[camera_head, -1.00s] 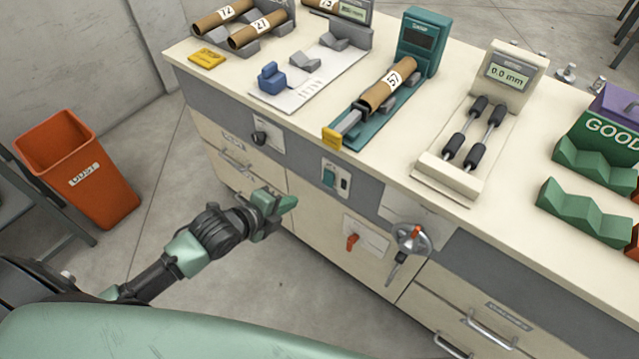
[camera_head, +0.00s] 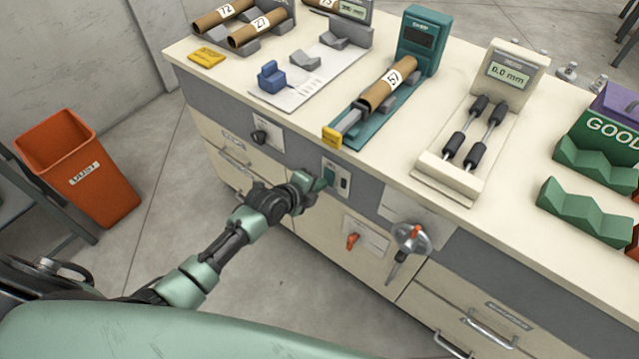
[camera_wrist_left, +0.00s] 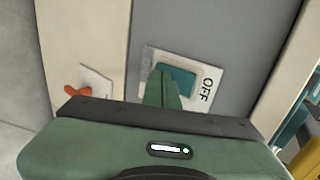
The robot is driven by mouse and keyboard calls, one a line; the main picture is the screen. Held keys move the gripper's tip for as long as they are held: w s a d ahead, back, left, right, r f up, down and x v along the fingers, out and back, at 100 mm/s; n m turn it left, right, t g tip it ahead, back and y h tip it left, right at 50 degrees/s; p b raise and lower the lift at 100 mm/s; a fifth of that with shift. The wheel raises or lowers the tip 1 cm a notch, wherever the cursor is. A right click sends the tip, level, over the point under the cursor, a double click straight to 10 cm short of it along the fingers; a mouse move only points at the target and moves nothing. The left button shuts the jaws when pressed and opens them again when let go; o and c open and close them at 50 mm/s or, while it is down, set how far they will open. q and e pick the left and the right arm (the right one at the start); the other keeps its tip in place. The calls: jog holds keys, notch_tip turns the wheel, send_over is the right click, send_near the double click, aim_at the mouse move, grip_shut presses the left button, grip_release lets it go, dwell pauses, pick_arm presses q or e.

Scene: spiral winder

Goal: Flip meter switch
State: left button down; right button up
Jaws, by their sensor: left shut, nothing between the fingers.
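The meter switch is a teal rocker (camera_wrist_left: 178,78) on a pale plate in the grey front band of the bench. The plate (camera_head: 345,184) also shows in the head view, and in the wrist view it bears the word OFF. My left gripper (camera_head: 327,177) is shut and empty, its fingertips right at the rocker's left part. In the wrist view the fingers (camera_wrist_left: 160,88) overlap the rocker's edge; I cannot tell whether they touch it. The teal meter (camera_head: 421,42) stands on the bench above, with a brown tube marked 57 (camera_head: 388,84) in front of it.
An orange-red lever (camera_head: 352,241) and a round metal crank (camera_head: 410,238) are on the bench front, right of and below the switch. A black knob (camera_head: 259,137) is left of it. An orange bin (camera_head: 85,185) stands on the floor at left.

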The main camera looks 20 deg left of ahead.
jog(key=shift+d, duration=0.1)
